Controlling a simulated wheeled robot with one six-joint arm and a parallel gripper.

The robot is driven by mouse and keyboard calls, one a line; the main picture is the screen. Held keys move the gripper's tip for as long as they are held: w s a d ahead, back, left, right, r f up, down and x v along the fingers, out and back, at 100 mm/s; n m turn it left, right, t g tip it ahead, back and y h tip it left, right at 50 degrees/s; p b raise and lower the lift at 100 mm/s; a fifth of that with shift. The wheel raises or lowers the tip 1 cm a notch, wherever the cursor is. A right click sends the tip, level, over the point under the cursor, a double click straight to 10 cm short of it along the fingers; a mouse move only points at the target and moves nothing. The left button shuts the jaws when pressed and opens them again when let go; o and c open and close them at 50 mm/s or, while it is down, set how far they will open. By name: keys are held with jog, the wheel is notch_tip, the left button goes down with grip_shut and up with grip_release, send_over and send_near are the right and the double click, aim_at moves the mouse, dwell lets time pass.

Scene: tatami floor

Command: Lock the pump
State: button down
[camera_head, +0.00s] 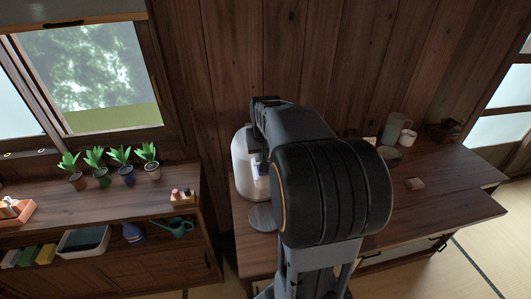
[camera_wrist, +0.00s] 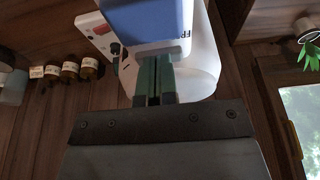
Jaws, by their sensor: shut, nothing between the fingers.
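The pump appears to be on a white rounded dispenser (camera_head: 243,170), which stands at the left end of the wooden counter. My arm covers its right side in the head view. In the wrist view its white body (camera_wrist: 203,70) fills the top middle, with a blue panel and a light control plate beside it. My gripper (camera_wrist: 153,62) is shut and empty, its two dark green fingers together. The fingertips are right in front of the dispenser's face, near the blue panel; I cannot tell whether they touch it. I cannot tell the lock's state.
A round grey plate (camera_head: 262,217) lies in front of the dispenser. A low shelf (camera_head: 100,215) with several potted plants (camera_head: 120,160) stands left. Small jars (camera_wrist: 70,70) show in the wrist view.

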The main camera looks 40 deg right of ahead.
jog(key=shift+r+p, duration=0.4)
jog(key=shift+r, duration=0.1)
notch_tip(320, 180, up, 4)
jog(key=p, duration=0.2)
jog(key=shift+r+p, duration=0.1)
jog(key=shift+p, duration=0.25)
jog(key=b+v, duration=0.1)
jog(key=v, duration=0.8)
jog(key=shift+s+a, duration=0.15)
jog(key=shift+s, duration=0.05)
jog(key=shift+d+r+b, duration=0.1)
jog(key=shift+d+b, duration=0.65)
jog(key=shift+b, duration=0.3)
